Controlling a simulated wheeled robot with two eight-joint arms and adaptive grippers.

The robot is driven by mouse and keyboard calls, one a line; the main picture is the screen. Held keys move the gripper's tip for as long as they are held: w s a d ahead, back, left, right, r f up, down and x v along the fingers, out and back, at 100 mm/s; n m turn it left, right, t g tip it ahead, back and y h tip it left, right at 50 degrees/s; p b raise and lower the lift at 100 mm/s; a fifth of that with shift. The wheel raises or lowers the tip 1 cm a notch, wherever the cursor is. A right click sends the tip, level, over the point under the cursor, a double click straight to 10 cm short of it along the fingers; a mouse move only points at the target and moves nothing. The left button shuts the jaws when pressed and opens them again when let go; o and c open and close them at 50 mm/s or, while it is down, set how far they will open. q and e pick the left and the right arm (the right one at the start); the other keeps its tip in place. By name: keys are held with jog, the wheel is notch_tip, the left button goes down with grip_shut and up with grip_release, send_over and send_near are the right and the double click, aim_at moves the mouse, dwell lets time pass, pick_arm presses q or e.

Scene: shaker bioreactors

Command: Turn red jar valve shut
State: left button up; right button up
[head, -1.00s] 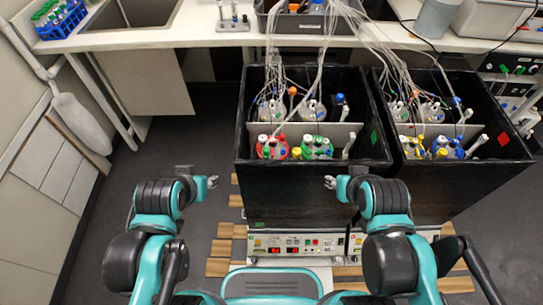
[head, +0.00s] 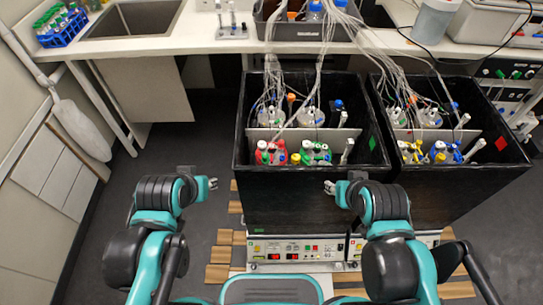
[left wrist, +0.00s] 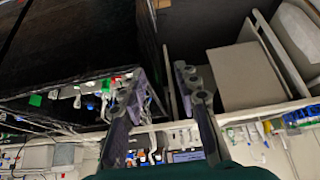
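The red-topped jar (head: 269,152) stands in the front left compartment of the left black shaker box (head: 312,196), beside a green-topped jar (head: 316,153). Its valve is too small to make out. My left gripper (head: 212,184) is left of the box, outside it and below its rim, apart from the jar. In the left wrist view the left gripper (left wrist: 158,92) has its two fingers spread with nothing between them. My right gripper (head: 327,187) is in front of the left box's front wall; its fingers look slightly apart and empty.
A second black box (head: 460,190) with yellow- and blue-topped jars stands to the right. Tubes (head: 320,65) run from the jars up to a grey bin on the bench (head: 190,42). A control panel (head: 290,250) is below the left box. Floor to the left is clear.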

pick_arm(q)
jog(key=w+d+r+g+p, duration=0.2)
jog(key=w+d+r, duration=0.1)
jog(key=w, duration=0.4)
jog(key=g+p, duration=0.5)
jog(key=p, duration=0.1)
send_over(272, 159)
notch_tip(272, 159, down, 12)
jog(key=shift+a+f, duration=0.15)
jog(key=shift+f+b, duration=0.3)
jog(key=shift+f, duration=0.05)
notch_tip(272, 159, down, 8)
jog(key=b, duration=0.2)
jog(key=shift+r+b, duration=0.25)
jog(key=shift+b, duration=0.1)
grip_shut()
